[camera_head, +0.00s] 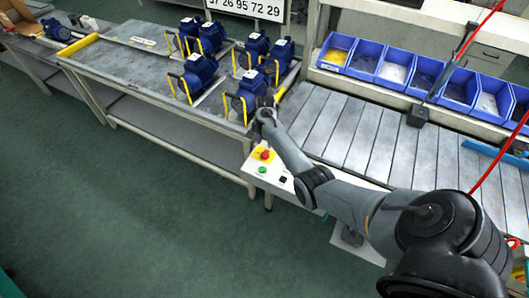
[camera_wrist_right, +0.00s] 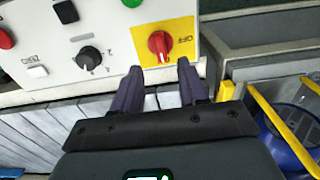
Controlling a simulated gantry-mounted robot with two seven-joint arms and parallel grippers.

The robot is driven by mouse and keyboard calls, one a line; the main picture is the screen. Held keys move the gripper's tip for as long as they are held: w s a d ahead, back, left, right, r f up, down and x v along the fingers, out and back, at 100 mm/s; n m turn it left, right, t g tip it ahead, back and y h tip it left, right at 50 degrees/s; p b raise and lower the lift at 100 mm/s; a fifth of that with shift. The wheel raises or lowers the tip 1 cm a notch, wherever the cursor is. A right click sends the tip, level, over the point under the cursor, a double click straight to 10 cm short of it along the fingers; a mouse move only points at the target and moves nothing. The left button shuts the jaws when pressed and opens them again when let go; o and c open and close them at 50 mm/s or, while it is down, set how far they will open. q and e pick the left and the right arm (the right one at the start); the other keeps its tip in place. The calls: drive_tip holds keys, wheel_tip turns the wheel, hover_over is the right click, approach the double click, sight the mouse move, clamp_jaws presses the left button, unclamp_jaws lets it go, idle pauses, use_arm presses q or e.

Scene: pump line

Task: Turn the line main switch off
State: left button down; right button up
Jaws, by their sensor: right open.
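The line main switch is a red rotary knob (camera_wrist_right: 161,45) on a yellow plate (camera_wrist_right: 178,28) of the white control panel. Its handle lies about up-down in the right wrist view, and a small label sits right of it. In the head view the red knob (camera_head: 264,155) shows on the panel's top. My right gripper (camera_wrist_right: 159,67) is open and empty, its two dark fingertips just below the knob in the wrist view, apart from each other. In the head view my right gripper (camera_head: 265,110) is above and behind the panel. My left gripper is not in view.
A green button (camera_wrist_right: 131,2), a black selector knob (camera_wrist_right: 88,58) and a red button (camera_wrist_right: 5,39) share the panel. Blue pumps (camera_head: 199,75) stand on the bench behind. Blue bins (camera_head: 395,66) line the back of the slatted conveyor (camera_head: 345,130).

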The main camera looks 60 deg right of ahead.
sight(265, 152)
wheel_tip(265, 152, down, 7)
drive_tip(key=shift+f+b, duration=0.1)
drive_tip(key=shift+b, duration=0.75)
drive_tip(key=shift+c, duration=0.3)
clamp_jaws()
